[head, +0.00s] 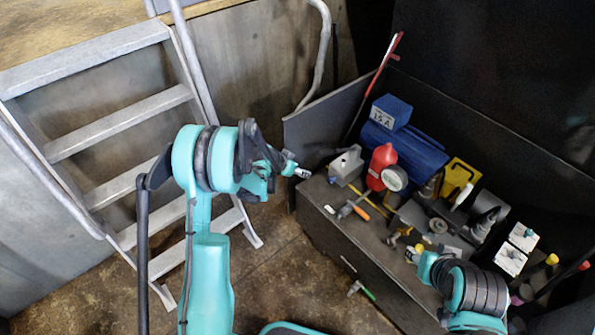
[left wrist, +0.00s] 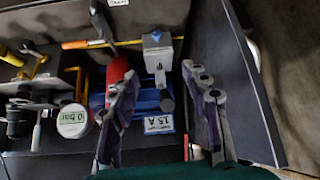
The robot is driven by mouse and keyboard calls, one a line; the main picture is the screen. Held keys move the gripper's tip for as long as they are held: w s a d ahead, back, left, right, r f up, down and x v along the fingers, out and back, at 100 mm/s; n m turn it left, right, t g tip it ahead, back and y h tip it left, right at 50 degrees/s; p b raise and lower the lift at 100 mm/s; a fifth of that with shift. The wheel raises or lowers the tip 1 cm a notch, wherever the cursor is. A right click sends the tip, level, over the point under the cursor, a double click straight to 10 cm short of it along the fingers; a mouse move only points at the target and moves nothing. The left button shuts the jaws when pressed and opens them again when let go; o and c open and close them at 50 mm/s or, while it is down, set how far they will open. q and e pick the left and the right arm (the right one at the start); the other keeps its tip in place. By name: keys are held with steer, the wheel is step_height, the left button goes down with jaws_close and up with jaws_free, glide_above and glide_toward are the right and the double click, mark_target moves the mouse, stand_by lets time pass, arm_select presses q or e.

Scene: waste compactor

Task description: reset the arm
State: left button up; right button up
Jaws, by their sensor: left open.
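My left arm (head: 208,260) rises from the bottom left of the head view and bends toward the workbench. My left gripper (left wrist: 163,110) shows in the left wrist view with its two dark fingers spread apart and nothing between them. Its fingers appear in front of the blue case (left wrist: 147,98) and the red bottle (left wrist: 117,72), and contact cannot be told. My right arm (head: 478,290) is folded at the lower right, over the bench front. Its fingers cannot be made out there.
The dark bench (head: 335,225) holds a blue case (head: 410,150), a red bottle (head: 382,160), a gauge (head: 395,178), a grey box (head: 346,165) and several tools. A metal ladder (head: 120,120) stands at left. A green-handled tool (head: 361,290) is low on the front. Brown floor (head: 285,270) is open between.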

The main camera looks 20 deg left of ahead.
stand_by(0.4)
arm_select(q)
steer(key=s+d+r+n+y, duration=0.1)
steer(key=s+r, duration=0.6)
steer(key=r, duration=0.2)
steer(key=s+d+r+n+y, duration=0.1)
steer(key=s+d+r, duration=0.1)
steer(key=s+r, duration=0.5)
steer(key=s+r+n+y, duration=0.1)
steer(key=s+r, duration=0.3)
steer(key=s, duration=1.4)
steer(key=shift+s+a+r+n+y, duration=0.2)
steer(key=shift+s+n+y, duration=0.1)
steer(key=shift+n, duration=0.6)
